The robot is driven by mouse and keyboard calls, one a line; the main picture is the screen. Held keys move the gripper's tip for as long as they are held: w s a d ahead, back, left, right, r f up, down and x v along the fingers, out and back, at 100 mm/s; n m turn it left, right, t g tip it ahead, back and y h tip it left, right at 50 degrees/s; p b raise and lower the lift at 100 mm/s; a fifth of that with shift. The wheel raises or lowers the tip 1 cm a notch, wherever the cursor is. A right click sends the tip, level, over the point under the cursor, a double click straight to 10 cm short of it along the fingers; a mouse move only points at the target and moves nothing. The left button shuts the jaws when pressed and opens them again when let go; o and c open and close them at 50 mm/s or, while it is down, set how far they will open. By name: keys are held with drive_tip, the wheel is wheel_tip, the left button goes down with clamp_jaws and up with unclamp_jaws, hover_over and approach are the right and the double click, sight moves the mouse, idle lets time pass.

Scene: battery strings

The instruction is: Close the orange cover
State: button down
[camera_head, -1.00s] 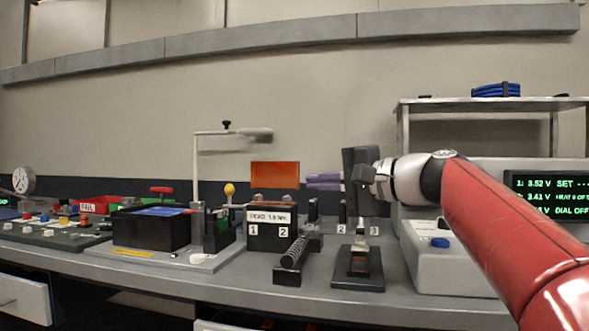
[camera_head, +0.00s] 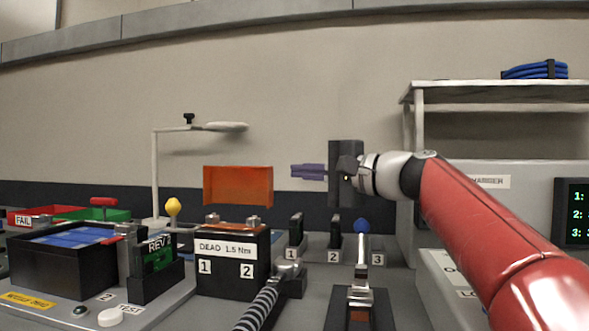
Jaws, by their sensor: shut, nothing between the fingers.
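The orange cover (camera_head: 238,186) stands upright and open at the back edge of a black battery box (camera_head: 232,266). The box is labelled "DEAD 1.5 Nm" and carries terminals 1 and 2, with metal posts exposed on top. My gripper (camera_head: 308,171) has purple fingers that point left. It is shut and empty, to the right of the cover and at about the height of its upper edge. A visible gap lies between the fingertips and the cover in the picture.
A black stand with a blue-knobbed lever (camera_head: 361,255) and slots numbered 1 to 3 (camera_head: 334,240) sit below my gripper. A torque wrench (camera_head: 262,302) lies in front of the box. A yellow-knobbed lever (camera_head: 172,207) and blue-topped box (camera_head: 65,258) are left.

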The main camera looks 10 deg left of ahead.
sight(264, 173)
drive_tip(key=a+p, duration=0.1)
drive_tip(key=a, duration=0.7)
drive_tip(key=shift+w+f, duration=0.1)
drive_tip(key=shift+w, duration=0.05)
drive_tip(key=shift+s, duration=0.5)
drive_tip(key=shift+d+b, duration=0.2)
drive_tip(key=shift+b, duration=0.2)
